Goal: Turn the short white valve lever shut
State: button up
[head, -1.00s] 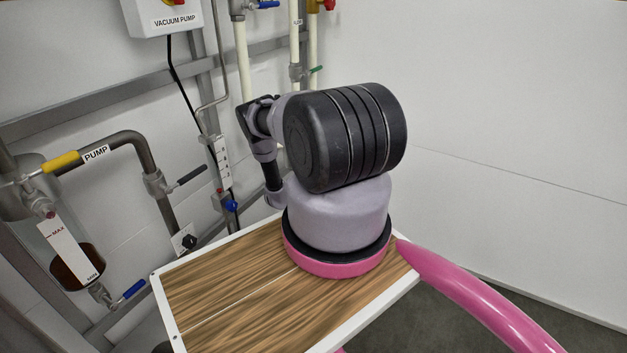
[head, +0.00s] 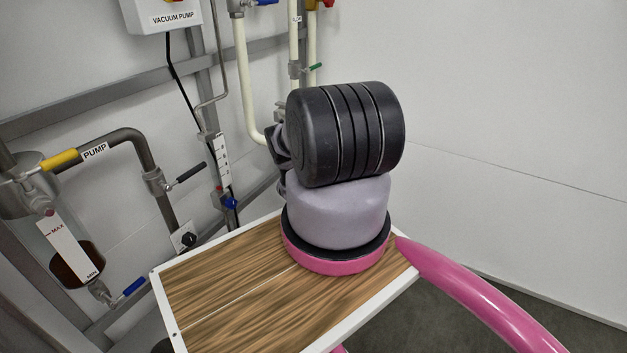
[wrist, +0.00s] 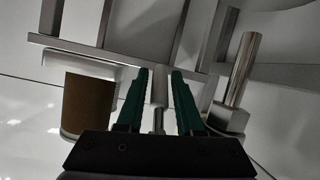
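In the wrist view a short pale lever or stem (wrist: 159,86) stands between the two green fingers of my gripper (wrist: 159,76). It looks like the white valve lever, but the picture is dark and I cannot be sure. The fingers are apart, with a gap visible on each side of it; I cannot tell whether either one touches it. Its lower part narrows to a thin metal piece near the gripper body. In the head view my gripper is hidden behind my arm, and I cannot make out a short white lever there.
In the wrist view a brown-filled vessel (wrist: 88,104) is left of the fingers and a metal pipe (wrist: 240,70) right. In the head view, a yellow-handled valve (head: 60,160), a black-handled valve (head: 190,172) and a blue-handled valve (head: 133,286) are at left. Blank wall fills the right.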

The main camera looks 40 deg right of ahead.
grip_shut()
dwell(1.3)
